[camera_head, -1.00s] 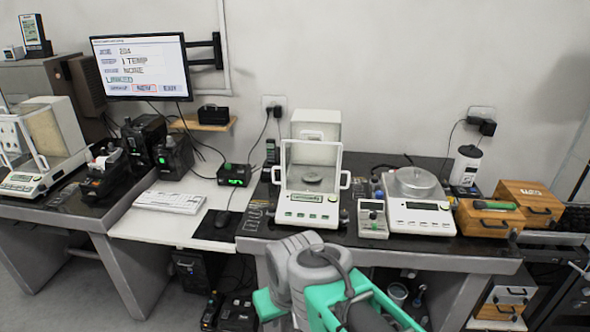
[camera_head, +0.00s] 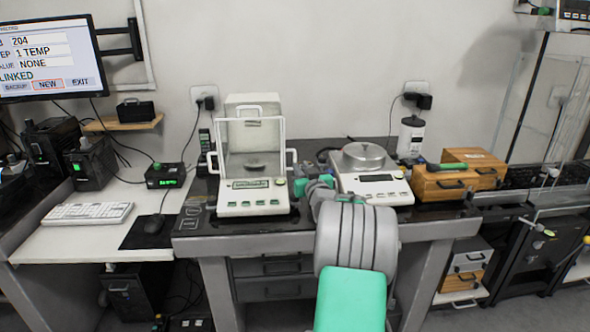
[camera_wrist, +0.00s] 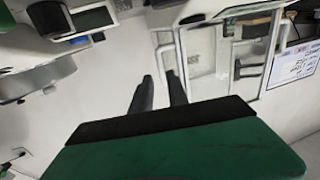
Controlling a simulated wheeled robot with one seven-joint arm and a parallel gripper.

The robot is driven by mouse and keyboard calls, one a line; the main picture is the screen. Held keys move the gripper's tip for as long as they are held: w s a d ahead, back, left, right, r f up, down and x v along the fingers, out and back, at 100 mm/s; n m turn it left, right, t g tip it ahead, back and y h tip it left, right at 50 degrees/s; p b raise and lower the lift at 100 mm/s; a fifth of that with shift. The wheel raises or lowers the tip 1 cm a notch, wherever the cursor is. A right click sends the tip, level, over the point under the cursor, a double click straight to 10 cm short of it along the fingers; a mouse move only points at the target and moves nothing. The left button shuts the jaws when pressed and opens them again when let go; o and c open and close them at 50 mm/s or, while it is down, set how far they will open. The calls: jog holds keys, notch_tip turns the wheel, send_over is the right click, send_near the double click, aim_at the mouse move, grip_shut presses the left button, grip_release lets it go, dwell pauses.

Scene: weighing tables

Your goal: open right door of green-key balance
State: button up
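The green-key balance (camera_head: 255,197) stands on the dark-topped table in the head view, with a glass chamber, a round pan and green keys. Its right door handle (camera_head: 292,159) sticks out from the chamber's right side, and that door looks shut. In the wrist view the chamber's pale frame (camera_wrist: 272,68) is at upper right, and the handle (camera_wrist: 156,42) is just beyond my fingertips. My gripper (camera_wrist: 159,75) is open, with its two dark fingers apart and nothing seen between them. In the head view my arm hides the fingertips, right of the balance.
A second balance (camera_head: 385,190) with a round metal pan stands close on the right, leaving a narrow gap.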

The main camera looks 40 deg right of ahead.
aim_at(295, 159)
jog(key=x, duration=0.7)
jog(key=shift+w, duration=0.1)
jog(key=shift+r, duration=0.1)
grip_shut()
dwell(1.0)
